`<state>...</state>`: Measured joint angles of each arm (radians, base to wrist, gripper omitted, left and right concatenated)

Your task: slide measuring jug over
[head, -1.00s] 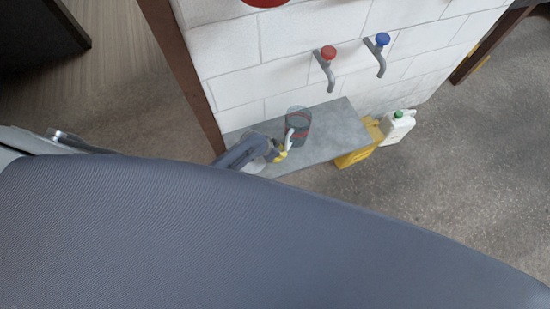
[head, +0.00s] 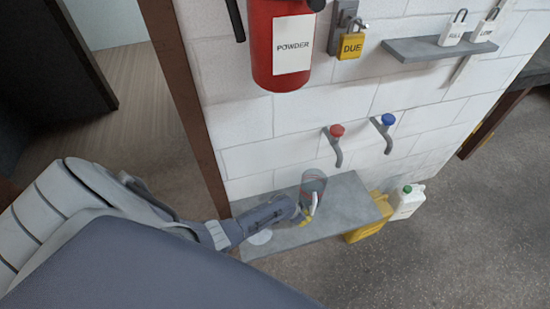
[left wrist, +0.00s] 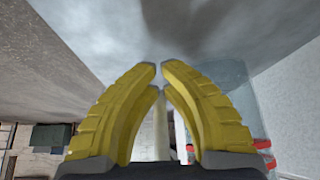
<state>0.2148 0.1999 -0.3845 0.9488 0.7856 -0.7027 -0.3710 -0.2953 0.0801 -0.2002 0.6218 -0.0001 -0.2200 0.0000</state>
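The measuring jug (head: 314,182), clear grey with red marks and a pale handle, stands upright on the grey shelf (head: 352,212) below the taps. My left gripper (head: 307,217), with yellow fingers, is at the handle on the jug's near side. In the left wrist view the left gripper's fingertips (left wrist: 159,70) are close together, with a pale upright bar, apparently the handle (left wrist: 161,125), between them. The jug's clear wall with red marks (left wrist: 262,145) shows at the right there. A pale round disc (head: 261,237) lies on the shelf's left part. My right gripper is out of view.
A red-knobbed tap (head: 336,143) and a blue-knobbed tap (head: 385,131) jut from the white wall above the shelf. A yellow container (head: 368,232) and white jug with green cap (head: 408,203) stand beyond its right end. The shelf right of the measuring jug is clear.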

